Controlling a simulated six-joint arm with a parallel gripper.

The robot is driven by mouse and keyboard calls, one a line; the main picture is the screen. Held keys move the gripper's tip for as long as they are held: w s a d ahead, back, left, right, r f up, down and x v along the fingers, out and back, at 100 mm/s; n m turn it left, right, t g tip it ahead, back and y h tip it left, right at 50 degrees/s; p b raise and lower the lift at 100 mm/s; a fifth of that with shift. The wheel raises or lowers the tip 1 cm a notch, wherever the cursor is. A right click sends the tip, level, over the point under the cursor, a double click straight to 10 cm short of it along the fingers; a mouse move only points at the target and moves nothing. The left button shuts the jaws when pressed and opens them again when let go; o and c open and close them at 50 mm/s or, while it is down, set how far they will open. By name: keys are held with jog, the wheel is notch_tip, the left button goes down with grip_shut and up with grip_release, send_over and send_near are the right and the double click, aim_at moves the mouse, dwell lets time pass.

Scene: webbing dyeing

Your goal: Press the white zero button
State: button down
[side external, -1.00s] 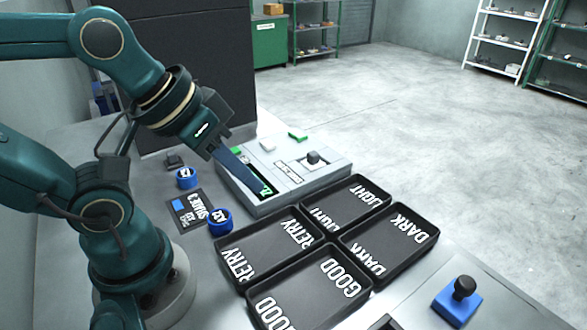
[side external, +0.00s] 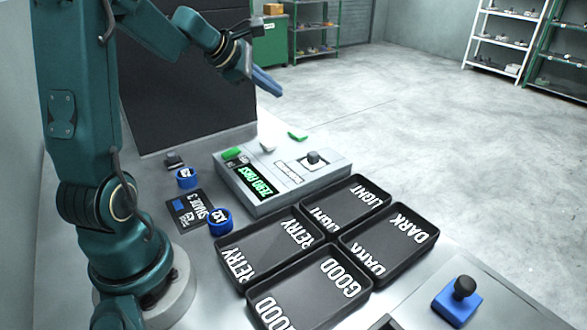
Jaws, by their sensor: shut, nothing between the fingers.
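A grey device (side external: 320,181) stands on the bench, with a lit display (side external: 263,183) that reads "ZERO FIRST". The white button (side external: 267,147) is on the device's top, near its back edge, to the right of a green button (side external: 231,153). My gripper (side external: 277,91) is shut and empty. Its blue fingers are together and point down to the right. It is raised in the air, higher in the picture than the white button and clearly apart from the device.
Black trays marked RETRY (side external: 223,246), LIGHT, GOOD and DARK (side external: 436,236) lie in front of the device. Blue rings (side external: 187,184) and a dark labelled card (side external: 184,214) lie left of it. A blue stamp block (side external: 446,310) is at lower right.

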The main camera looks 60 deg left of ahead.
aim_at(263, 144)
jog(key=a+f, duration=0.1)
jog(key=s+a+f+n, duration=0.1)
jog(key=shift+s+a, duration=0.3)
jog(key=shift+a, duration=0.05)
jog(key=shift+f, duration=0.15)
jog(key=shift+f, duration=4.3)
jog(key=shift+f, duration=0.4)
